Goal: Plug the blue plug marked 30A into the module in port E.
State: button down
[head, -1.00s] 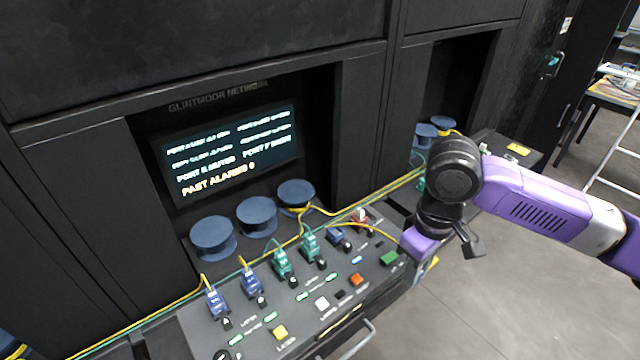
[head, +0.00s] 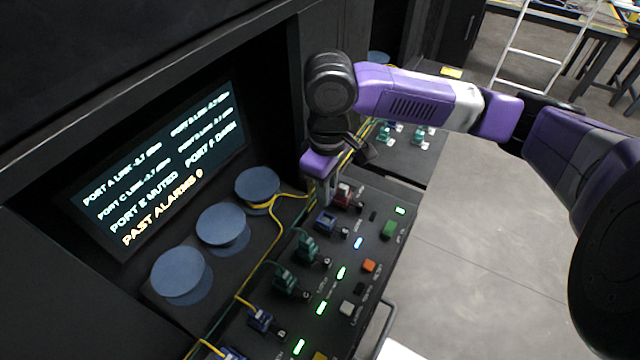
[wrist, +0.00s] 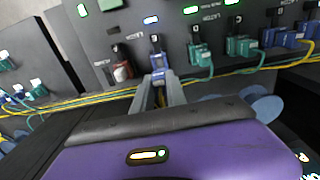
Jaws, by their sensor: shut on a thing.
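My gripper (head: 323,203) points down at the rear right of the sloped panel, at the blue piece (head: 326,221) in the row of ports. In the wrist view its two fingers (wrist: 160,98) are closed around a blue plug (wrist: 160,77), which lies against that port position. The 30A marking is not legible. I cannot tell whether the plug is fully seated in the module, as the fingers and the small scale hide the joint. The screen (head: 165,170) reads "PORT E MUTED" and "PORT F DARK".
A red plug (head: 343,194) sits just beyond the blue one. Green plugs (head: 306,247) and another blue plug (head: 260,320) stand nearer, with yellow and green cables. Blue spools (head: 220,224) line the left. Buttons, including a green one (head: 388,229), lie right.

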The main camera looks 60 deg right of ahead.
jog(key=shift+f+b, duration=2.45)
jog(key=shift+f, duration=0.55)
jog(key=shift+s+r+p, duration=0.1)
jog(key=shift+p, duration=0.4)
jog(key=shift+f+b, duration=0.4)
jog(key=shift+f, duration=0.2)
jog(key=c, duration=1.3)
grip_release()
jog(key=shift+r, duration=0.15)
